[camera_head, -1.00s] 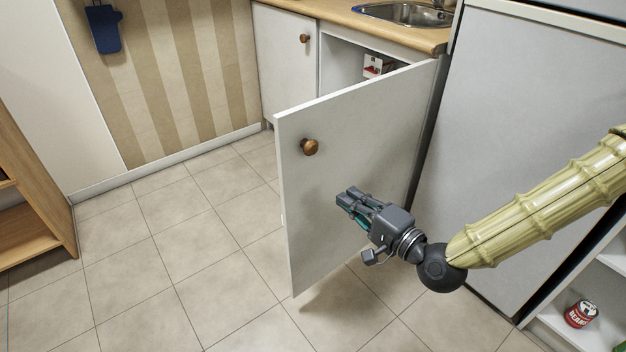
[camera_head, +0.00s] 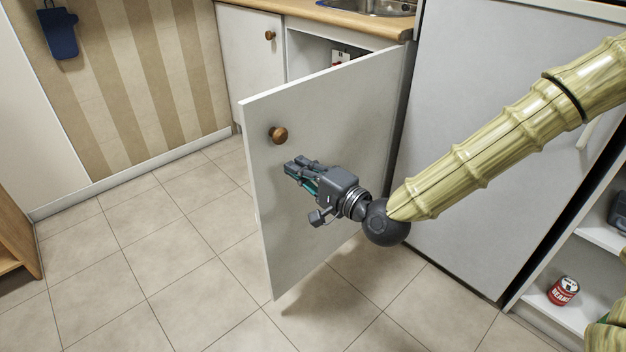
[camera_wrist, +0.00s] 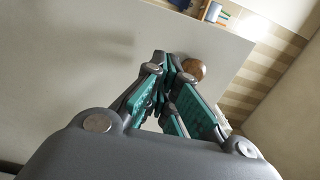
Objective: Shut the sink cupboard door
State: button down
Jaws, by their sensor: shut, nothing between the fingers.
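The sink cupboard door (camera_head: 350,125) is white and stands wide open, swung out from the cupboard under the sink, with its outer face towards me. Its round wooden knob (camera_head: 278,134) is near the free upper edge; it also shows in the wrist view (camera_wrist: 194,70). My gripper (camera_head: 291,168) is shut and empty, in front of the outer face, a little below and right of the knob. I cannot tell whether the fingers touch the door. In the wrist view the door's face (camera_wrist: 60,60) fills the left and middle behind my fingers (camera_wrist: 165,65).
The sink (camera_head: 370,6) is set in a wooden worktop (camera_head: 320,14). A closed cupboard door (camera_head: 250,50) is left of the opening. A tall white appliance (camera_head: 480,140) stands right of the door. A shelf with a red can (camera_head: 563,290) is at lower right. Tiled floor (camera_head: 150,250) is clear at left.

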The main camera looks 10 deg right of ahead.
aim_at(274, 151)
jog(key=b+x, duration=0.1)
jog(key=x, duration=0.4)
jog(key=shift+w+a+f, duration=0.1)
jog(key=shift+a, duration=0.05)
jog(key=shift+w+a+b, duration=0.25)
jog(key=shift+w+b, duration=0.05)
jog(key=shift+w, duration=0.15)
